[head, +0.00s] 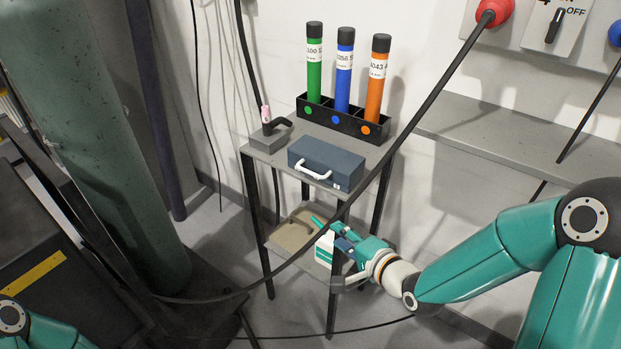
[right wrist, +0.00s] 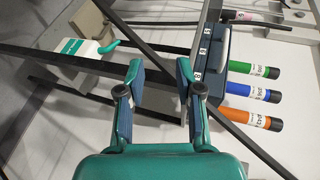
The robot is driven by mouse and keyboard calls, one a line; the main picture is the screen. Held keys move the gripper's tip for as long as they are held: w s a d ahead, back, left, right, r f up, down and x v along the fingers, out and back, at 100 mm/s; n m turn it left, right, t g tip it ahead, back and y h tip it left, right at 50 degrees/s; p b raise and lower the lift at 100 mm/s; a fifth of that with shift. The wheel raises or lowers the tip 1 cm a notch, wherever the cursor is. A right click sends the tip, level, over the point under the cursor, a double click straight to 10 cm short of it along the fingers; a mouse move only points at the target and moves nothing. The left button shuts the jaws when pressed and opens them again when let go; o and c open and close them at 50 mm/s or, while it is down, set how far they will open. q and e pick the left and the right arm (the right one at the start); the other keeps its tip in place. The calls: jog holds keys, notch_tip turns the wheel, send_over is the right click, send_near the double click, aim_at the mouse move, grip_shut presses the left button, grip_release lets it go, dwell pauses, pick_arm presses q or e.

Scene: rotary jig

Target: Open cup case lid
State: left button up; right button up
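The blue-grey cup case (head: 325,163) lies with its lid shut on the top of a small metal table (head: 257,160). Its white handle (head: 313,171) is on the front side. My right gripper (head: 342,238) is below and in front of the case, under table-top height, apart from it. In the right wrist view its two fingers (right wrist: 160,75) are spread with nothing between them. The case (right wrist: 217,80) shows there partly, just right of the fingers. Only part of my left arm shows at the lower left of the head view; its gripper is out of frame.
Behind the case stands a black rack (head: 345,122) with green, blue and orange tubes. A grey block with a black handle (head: 270,132) is left of it. A white-and-green bottle (head: 324,248) is by the lower shelf. A dark cable crosses before the table.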

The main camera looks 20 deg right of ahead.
aim_at(307, 172)
notch_tip(307, 172, up, 8)
jog(key=d+m+t, duration=0.1)
jog(key=m+t, duration=0.2)
jog(key=shift+y, duration=0.4)
jog(key=p+x, duration=0.1)
jog(key=x, duration=0.7)
jog(key=p+x, duration=0.1)
jog(key=x, duration=0.8)
jog(key=shift+w+d+f+p, duration=0.1)
jog(key=shift+d+f+p, duration=0.05)
jog(key=shift+d+p, duration=0.15)
jog(key=shift+c, duration=0.3)
grip_shut()
